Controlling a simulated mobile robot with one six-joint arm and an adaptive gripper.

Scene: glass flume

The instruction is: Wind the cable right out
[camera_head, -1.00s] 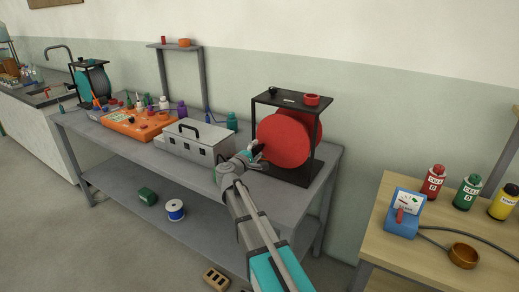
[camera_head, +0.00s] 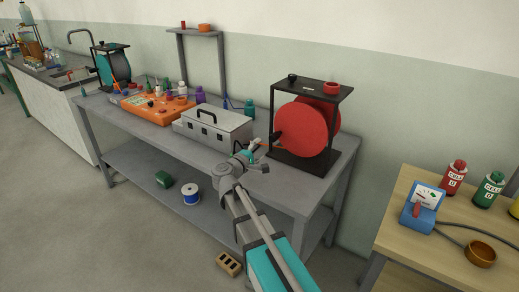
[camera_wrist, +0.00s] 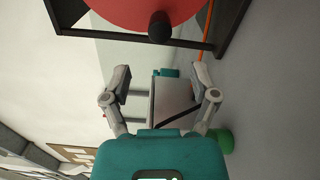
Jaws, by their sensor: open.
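A red reel (camera_head: 300,130) stands upright in a black frame (camera_head: 347,95) on the right end of the grey bench. A dark crank knob (camera_head: 275,138) sticks out at the left of its face. The reel (camera_wrist: 140,12) and the knob (camera_wrist: 160,27) also show at the top of the wrist view. A thin orange cable (camera_wrist: 207,32) runs beside the frame; a short piece shows in the head view (camera_head: 266,146). My gripper (camera_head: 258,162) is open and empty, apart from the knob, in front and to its lower left. Its fingers (camera_wrist: 161,78) stand wide apart in the wrist view.
A grey metal box (camera_head: 213,128) with a handle stands left of the reel, close to my gripper. An orange board (camera_head: 155,107) and small bottles lie farther left. A wooden table (camera_head: 405,225) with a blue meter (camera_head: 422,209) stands at the right.

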